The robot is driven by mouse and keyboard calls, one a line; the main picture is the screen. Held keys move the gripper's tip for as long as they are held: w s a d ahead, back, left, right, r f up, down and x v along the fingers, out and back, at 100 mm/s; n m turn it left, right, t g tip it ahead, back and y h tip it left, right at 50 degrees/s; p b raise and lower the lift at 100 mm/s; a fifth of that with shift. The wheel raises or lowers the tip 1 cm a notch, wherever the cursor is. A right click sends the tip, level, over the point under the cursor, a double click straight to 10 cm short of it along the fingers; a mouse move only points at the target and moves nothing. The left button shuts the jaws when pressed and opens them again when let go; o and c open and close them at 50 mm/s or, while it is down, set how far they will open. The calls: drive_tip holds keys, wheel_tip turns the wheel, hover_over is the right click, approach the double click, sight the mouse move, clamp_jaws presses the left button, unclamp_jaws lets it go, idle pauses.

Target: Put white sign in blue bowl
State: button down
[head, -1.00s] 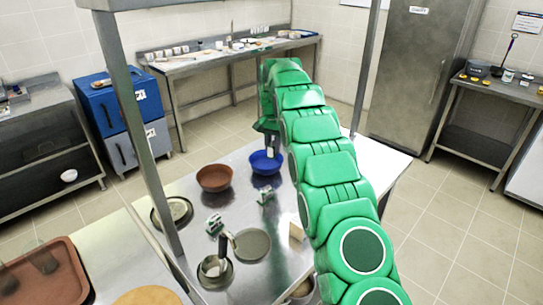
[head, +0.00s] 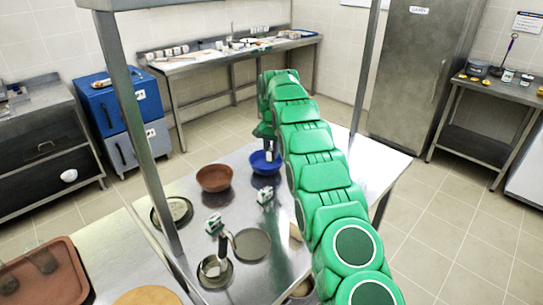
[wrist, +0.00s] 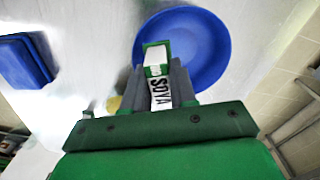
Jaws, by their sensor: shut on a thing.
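The blue bowl (head: 260,168) stands on the steel table in the head view, partly hidden by my gripper (head: 267,154). The wrist view also shows the blue bowl (wrist: 205,62), round and open, beyond the fingers. My gripper (wrist: 168,75) is shut on a white sign (wrist: 160,92) with black lettering that reads "SOYA" and a green end. The far end of the sign overlaps the bowl in the wrist view. I cannot tell whether the sign touches the bowl.
A brown bowl (head: 214,179) stands left of the blue bowl. Small green-and-white items (head: 264,196) stand nearer on the table. A dark round plate (head: 252,245) and a pot with a ladle (head: 214,272) are in front. A steel post (head: 140,130) rises at the left.

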sight(271, 148)
drive_tip(key=shift+f, duration=1.15)
drive_tip(key=shift+f, duration=0.35)
drive_tip(key=c, duration=0.9)
unclamp_jaws()
drive_tip(key=shift+r, duration=0.1)
wheel_tip(271, 148, up, 6)
drive_tip(key=shift+r, duration=1.05)
